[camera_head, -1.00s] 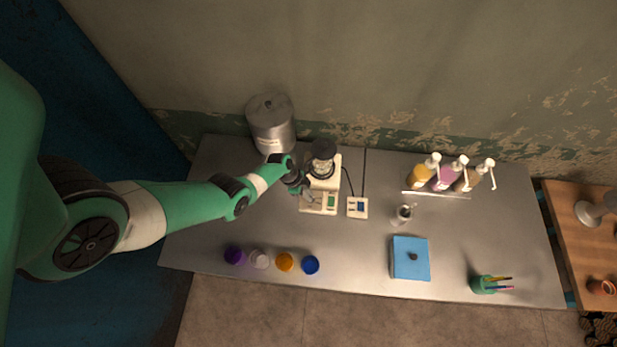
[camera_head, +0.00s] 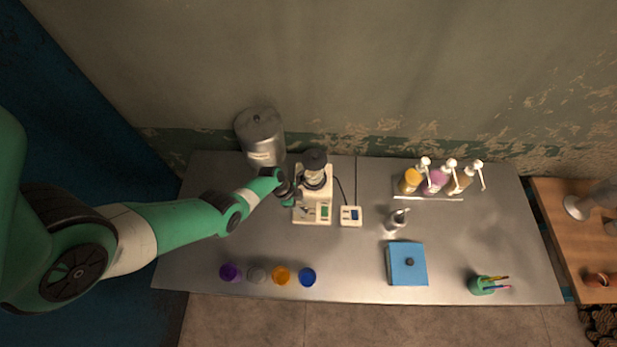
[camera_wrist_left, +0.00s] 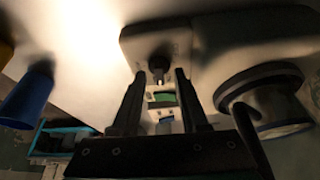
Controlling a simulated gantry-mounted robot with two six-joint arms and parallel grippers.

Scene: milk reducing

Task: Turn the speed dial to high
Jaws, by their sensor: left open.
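The cream-white machine (camera_head: 326,190) with a dark top stands near the back of the steel table, left of its middle. Its base has a green patch at the front right. In the left wrist view a small dark knob, which looks like the speed dial (camera_wrist_left: 160,63), sits on the pale base. My left gripper (camera_head: 296,201) is at the left side of the machine's base. In the left wrist view its two dark fingers (camera_wrist_left: 160,76) are apart, with the knob showing between their tips. I cannot tell whether they touch it. My right gripper is not in view.
A metal canister (camera_head: 260,138) stands behind my left arm. A small white box with a blue screen (camera_head: 350,215) is right of the machine. Several coloured cups, including a blue one (camera_head: 307,277), line the front edge. A blue box (camera_head: 407,263) and pump bottles (camera_head: 437,180) are further right.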

